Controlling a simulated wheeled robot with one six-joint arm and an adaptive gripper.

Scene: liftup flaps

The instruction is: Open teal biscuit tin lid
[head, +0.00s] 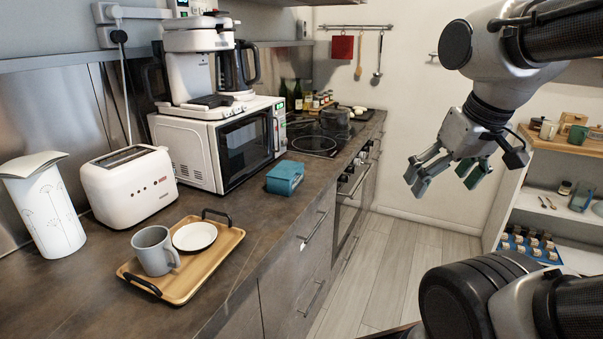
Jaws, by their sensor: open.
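The teal biscuit tin (285,178) stands on the dark countertop, near its front edge, to the right of the white microwave. It is a small box, and its lid looks shut. My gripper (443,186) hangs in the air over the floor, to the right of the counter and well apart from the tin. Its fingers are spread open with nothing between them. Nothing hides the tin in this view.
A wooden tray (222,250) with a grey mug (155,250) and a white plate (194,237) lies nearer on the counter. A toaster (128,185) and microwave (225,142) stand behind. Open shelves (560,195) are at right. The floor between is clear.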

